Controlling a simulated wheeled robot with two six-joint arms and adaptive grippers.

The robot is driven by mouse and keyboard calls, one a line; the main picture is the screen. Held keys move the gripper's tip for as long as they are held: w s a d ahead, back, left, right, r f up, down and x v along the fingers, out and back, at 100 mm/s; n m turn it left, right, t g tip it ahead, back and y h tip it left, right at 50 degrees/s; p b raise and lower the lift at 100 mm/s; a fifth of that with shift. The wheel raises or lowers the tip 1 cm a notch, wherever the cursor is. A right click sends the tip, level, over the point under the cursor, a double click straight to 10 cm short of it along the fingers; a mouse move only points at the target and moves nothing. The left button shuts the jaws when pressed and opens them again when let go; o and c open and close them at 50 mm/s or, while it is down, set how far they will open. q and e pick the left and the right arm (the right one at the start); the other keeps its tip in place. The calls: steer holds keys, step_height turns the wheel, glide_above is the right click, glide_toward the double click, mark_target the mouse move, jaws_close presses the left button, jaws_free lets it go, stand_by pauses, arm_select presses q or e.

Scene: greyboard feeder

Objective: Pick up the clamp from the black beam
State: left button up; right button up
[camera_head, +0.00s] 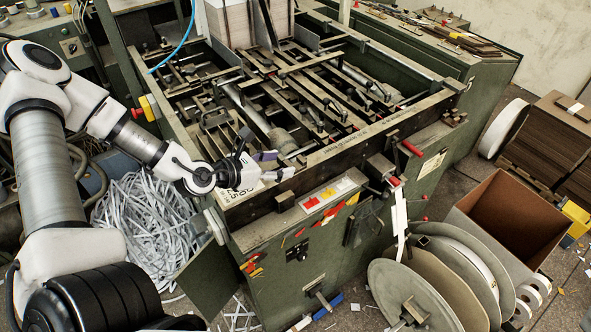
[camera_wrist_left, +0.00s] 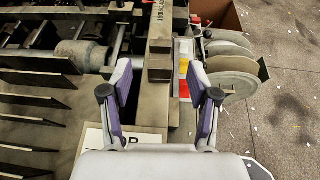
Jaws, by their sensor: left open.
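The black beam (camera_head: 330,168) runs along the front top edge of the green machine. A small dark block, which looks like the clamp (camera_head: 285,200), sits at the beam near its left end. In the left wrist view a grey-brown block that seems to be the clamp (camera_wrist_left: 160,68) lies ahead, between the fingers in the picture. My left gripper (camera_head: 273,164) is open and empty above the left end of the beam. Its purple-padded fingers also show in the left wrist view (camera_wrist_left: 164,82), apart from the block. My right gripper is not in view.
A control panel (camera_head: 333,194) with red and yellow parts lies beside the beam. A red-handled part (camera_head: 411,148) stands farther right. Metal bars and rods fill the machine bed behind. Large reels (camera_head: 410,293) and an open brown bin (camera_head: 513,215) stand at front right.

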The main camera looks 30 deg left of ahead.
mark_target(290, 163)
arm_select(q)
steer(key=b+x, duration=0.1)
steer(key=x, duration=0.3)
steer(key=shift+f+b, duration=0.15)
steer(key=shift+b, duration=0.2)
steer(key=shift+w+d, duration=0.1)
steer(key=shift+w, duration=0.05)
steer(key=c, duration=0.5)
steer(key=shift+s, duration=0.25)
jaws_close()
steer(key=shift+w, duration=0.1)
